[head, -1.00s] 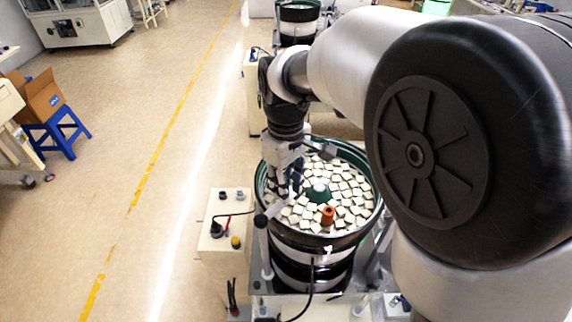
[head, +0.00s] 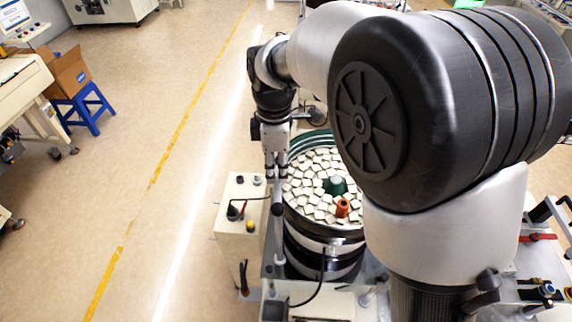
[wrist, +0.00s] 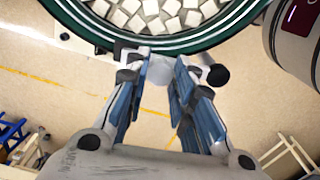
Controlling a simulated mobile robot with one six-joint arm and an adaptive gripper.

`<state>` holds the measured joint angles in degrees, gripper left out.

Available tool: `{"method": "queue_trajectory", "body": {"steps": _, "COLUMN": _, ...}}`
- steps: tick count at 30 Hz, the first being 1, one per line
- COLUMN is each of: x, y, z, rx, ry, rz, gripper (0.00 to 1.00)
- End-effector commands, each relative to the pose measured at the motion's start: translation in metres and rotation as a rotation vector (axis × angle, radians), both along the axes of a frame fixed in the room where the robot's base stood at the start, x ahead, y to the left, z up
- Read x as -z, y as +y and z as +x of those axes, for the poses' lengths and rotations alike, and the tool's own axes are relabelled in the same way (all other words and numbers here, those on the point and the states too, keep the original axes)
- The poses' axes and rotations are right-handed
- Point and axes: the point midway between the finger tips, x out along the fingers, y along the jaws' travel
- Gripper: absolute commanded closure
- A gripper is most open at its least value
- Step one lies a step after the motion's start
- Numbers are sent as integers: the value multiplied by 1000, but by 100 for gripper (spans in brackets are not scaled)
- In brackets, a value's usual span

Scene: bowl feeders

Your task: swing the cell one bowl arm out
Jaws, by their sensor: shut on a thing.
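The bowl feeder (head: 300,232) is a round black and white drum with a green inner rim, full of pale square pieces. Its rim (wrist: 160,46) crosses the top of the wrist view. The bowl arm (head: 278,198) is a thin grey bar on a post at the bowl's left side. In the wrist view the bar (wrist: 160,70) passes between my blue finger pads, with a black round end to the right. My gripper (head: 275,176) is shut on the bar, just outside the bowl's left rim; it also shows in the wrist view (wrist: 158,80). The fingers partly hide the bar.
A cream control box (head: 240,215) with knobs stands left of the bowl. An orange cone (head: 342,208) and a green hub (head: 335,186) are inside the bowl. The floor further left is clear up to a blue stool (head: 85,108).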

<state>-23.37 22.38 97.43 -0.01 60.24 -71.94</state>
Motion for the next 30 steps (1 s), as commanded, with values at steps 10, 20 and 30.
{"method": "queue_trajectory", "body": {"steps": 10, "x": -1, "y": 26, "z": -7, "rx": -329, "ry": -2, "rz": 1, "gripper": 100}}
{"method": "queue_trajectory", "body": {"steps": 20, "x": 0, "y": 43, "z": -17, "rx": -590, "ry": -3, "rz": 2, "gripper": 100}}
{"method": "queue_trajectory", "body": {"steps": 30, "x": -1, "y": 52, "z": -25, "rx": -733, "ry": -4, "rz": 2, "gripper": 100}}
